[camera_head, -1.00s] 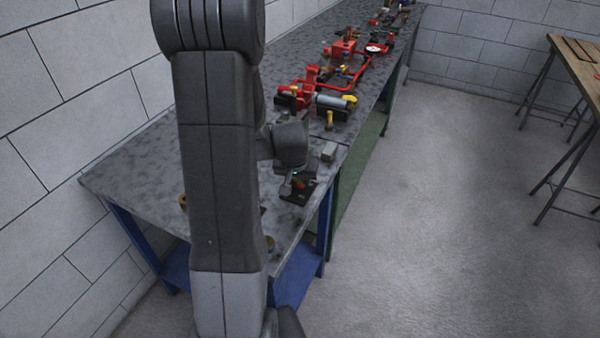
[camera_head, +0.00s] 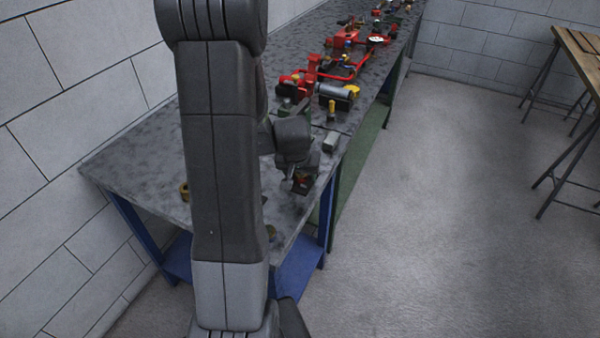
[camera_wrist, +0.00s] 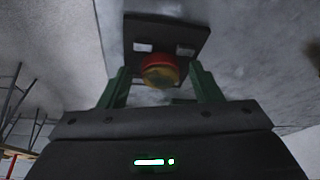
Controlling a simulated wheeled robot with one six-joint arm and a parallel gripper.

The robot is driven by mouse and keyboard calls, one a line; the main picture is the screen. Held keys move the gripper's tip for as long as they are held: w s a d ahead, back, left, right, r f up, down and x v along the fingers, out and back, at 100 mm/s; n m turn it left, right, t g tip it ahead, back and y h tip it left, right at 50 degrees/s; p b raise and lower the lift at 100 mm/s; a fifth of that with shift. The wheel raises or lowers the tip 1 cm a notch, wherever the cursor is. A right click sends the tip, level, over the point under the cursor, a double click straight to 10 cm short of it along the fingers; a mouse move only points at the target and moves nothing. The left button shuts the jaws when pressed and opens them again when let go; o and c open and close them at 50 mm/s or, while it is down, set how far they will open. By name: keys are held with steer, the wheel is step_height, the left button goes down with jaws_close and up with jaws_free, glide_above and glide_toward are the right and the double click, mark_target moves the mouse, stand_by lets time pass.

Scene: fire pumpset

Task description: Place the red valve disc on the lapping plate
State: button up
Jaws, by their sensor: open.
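A round red piece with a dull yellow face (camera_wrist: 160,72), apparently the red valve disc, is between the fingers of my gripper (camera_wrist: 162,88) in the wrist view. The green fingers stand open, one on each side of it; contact is not clear. A dark square plate (camera_wrist: 185,30) with two pale blocks lies just beyond the red piece; I cannot tell whether they touch. In the head view my gripper (camera_head: 299,184) is low over the near right part of the bench, with a bit of red showing at it. I cannot clearly identify the lapping plate.
The grey bench (camera_head: 125,165) runs along the wall. A pale block (camera_head: 331,142) and a grey cylinder with a yellow end (camera_head: 336,92) stand farther along, with red pipework (camera_head: 345,75) behind. A brass ring (camera_head: 184,191) lies left of my arm.

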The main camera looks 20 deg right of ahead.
steer(key=shift+r, duration=0.45)
steer(key=v, duration=1.1)
steer(key=shift+s+a+r, duration=0.2)
steer(key=shift+a, duration=0.05)
